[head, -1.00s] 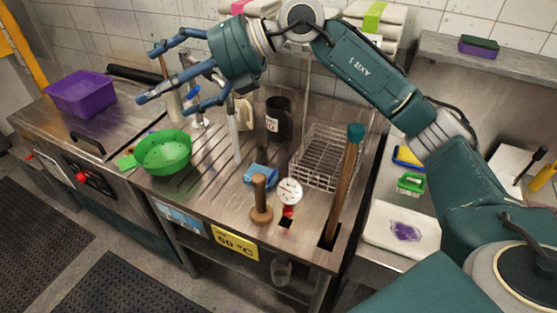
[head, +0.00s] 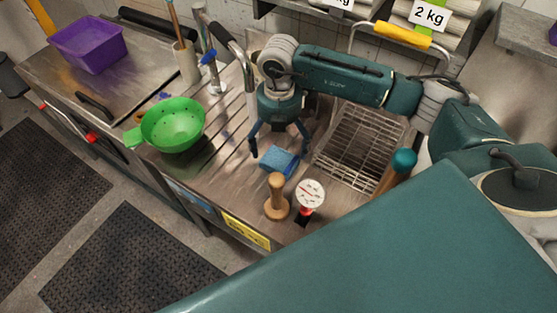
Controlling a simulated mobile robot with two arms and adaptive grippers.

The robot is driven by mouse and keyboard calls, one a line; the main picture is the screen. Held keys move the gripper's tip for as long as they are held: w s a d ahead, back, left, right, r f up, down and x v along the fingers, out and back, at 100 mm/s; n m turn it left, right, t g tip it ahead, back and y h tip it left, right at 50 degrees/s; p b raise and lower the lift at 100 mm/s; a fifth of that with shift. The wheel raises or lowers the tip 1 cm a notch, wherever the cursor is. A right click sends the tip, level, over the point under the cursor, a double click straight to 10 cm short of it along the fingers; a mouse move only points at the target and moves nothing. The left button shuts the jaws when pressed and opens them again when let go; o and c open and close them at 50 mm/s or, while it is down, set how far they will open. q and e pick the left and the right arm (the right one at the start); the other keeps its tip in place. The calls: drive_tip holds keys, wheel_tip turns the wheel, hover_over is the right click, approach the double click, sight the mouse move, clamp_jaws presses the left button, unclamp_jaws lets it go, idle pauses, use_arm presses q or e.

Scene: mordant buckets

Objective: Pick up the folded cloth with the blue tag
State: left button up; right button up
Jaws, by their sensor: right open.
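I see no folded cloth with a blue tag that I can make out. White folded stacks (head: 470,10) stand on a shelf at the top edge, partly cut off, with no blue tag showing. A small blue block, sponge or cloth (head: 278,162), lies on the steel drainboard; I cannot tell which. My right gripper (head: 279,148) points down over this blue thing, with its fingers open and spread around its far side. I cannot tell whether they touch it. My left gripper is out of view.
A green colander (head: 173,124) and purple tub (head: 88,45) stand at left. A wooden pestle-like tool (head: 277,196) and a dial gauge (head: 310,194) stand just in front of the gripper. A wire basket (head: 360,145) is at right. A tap (head: 207,50) stands behind.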

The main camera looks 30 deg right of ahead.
sight(279, 159)
drive_tip(key=shift+s+a+f+b, duration=0.1)
drive_tip(key=shift+a+f+b, duration=0.1)
drive_tip(key=shift+f, duration=0.4)
drive_tip(key=shift+s+a+f+b, duration=0.1)
drive_tip(key=shift+f+b, duration=0.1)
drive_tip(key=shift+f, duration=0.35)
drive_tip(key=shift+w+d+f, duration=0.15)
drive_tip(key=shift+f, duration=0.2)
wheel_tip(279, 159, down, 5)
drive_tip(key=b, duration=0.2)
drive_tip(key=shift+d+r+b, duration=0.1)
drive_tip(key=shift+r+b, duration=0.1)
drive_tip(key=shift+b, duration=0.2)
drive_tip(key=shift+c, duration=0.3)
drive_tip(key=c, duration=0.4)
drive_tip(key=shift+r, duration=0.1)
drive_tip(key=c, duration=0.9)
drive_tip(key=shift+c, duration=1.1)
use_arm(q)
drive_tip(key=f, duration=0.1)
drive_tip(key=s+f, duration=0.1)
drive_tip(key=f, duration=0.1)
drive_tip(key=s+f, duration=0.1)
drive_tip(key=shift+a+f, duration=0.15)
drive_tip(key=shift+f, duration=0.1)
use_arm(e)
drive_tip(key=shift+c, duration=0.2)
